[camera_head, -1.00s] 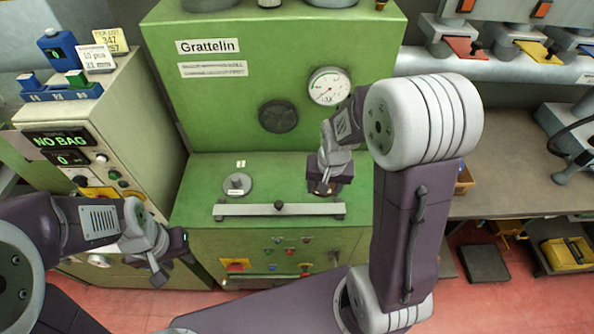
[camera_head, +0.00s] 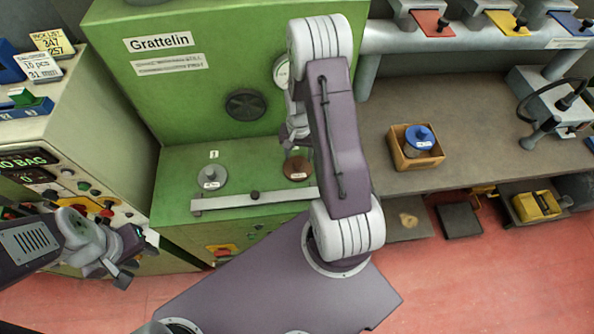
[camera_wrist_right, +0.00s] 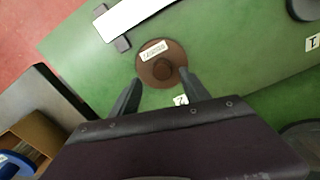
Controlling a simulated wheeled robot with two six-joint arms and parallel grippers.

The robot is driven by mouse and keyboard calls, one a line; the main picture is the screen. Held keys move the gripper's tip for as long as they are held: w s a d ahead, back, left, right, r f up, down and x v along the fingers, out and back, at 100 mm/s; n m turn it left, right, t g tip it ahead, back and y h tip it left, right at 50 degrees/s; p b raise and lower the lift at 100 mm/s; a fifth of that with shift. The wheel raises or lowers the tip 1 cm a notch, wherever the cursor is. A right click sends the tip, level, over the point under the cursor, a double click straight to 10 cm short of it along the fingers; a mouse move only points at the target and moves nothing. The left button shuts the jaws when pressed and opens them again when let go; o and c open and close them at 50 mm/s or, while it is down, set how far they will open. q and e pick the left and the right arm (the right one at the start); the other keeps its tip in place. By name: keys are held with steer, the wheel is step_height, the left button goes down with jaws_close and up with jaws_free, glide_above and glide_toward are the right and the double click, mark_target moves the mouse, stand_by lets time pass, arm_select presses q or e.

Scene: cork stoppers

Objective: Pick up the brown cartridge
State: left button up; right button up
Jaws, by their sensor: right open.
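The brown cartridge (camera_head: 297,168) is a round disc with a knob and a white label, standing on the green machine's ledge behind the white rail. In the right wrist view the brown cartridge (camera_wrist_right: 161,66) lies just beyond and between the tips of my right gripper (camera_wrist_right: 158,85), which is open and empty. In the head view my right arm hides most of that gripper. My left gripper (camera_head: 132,258) hangs at the lower left, away from the cartridge; its jaw state is unclear.
A grey cartridge (camera_head: 211,178) stands left on the same ledge. The white rail (camera_head: 255,199) runs along the ledge front. A cardboard box (camera_head: 404,160) with a blue-topped item (camera_head: 420,137) stands on the bench at right. The bench (camera_head: 470,110) around it is largely clear.

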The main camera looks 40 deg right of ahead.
mark_target(297, 163)
steer(key=f, duration=0.1)
steer(key=f+p, duration=0.1)
steer(key=f, duration=0.2)
steer(key=shift+s+a+f, duration=0.15)
steer(key=shift+a+f, duration=0.15)
steer(key=shift+a, duration=0.1)
steer(key=shift+w+d+f, duration=0.1)
steer(key=shift+w+f, duration=0.1)
steer(key=shift+f, duration=0.15)
steer(key=shift+s, duration=0.1)
jaws_close()
steer(key=shift+r, duration=0.1)
stand_by(0.6)
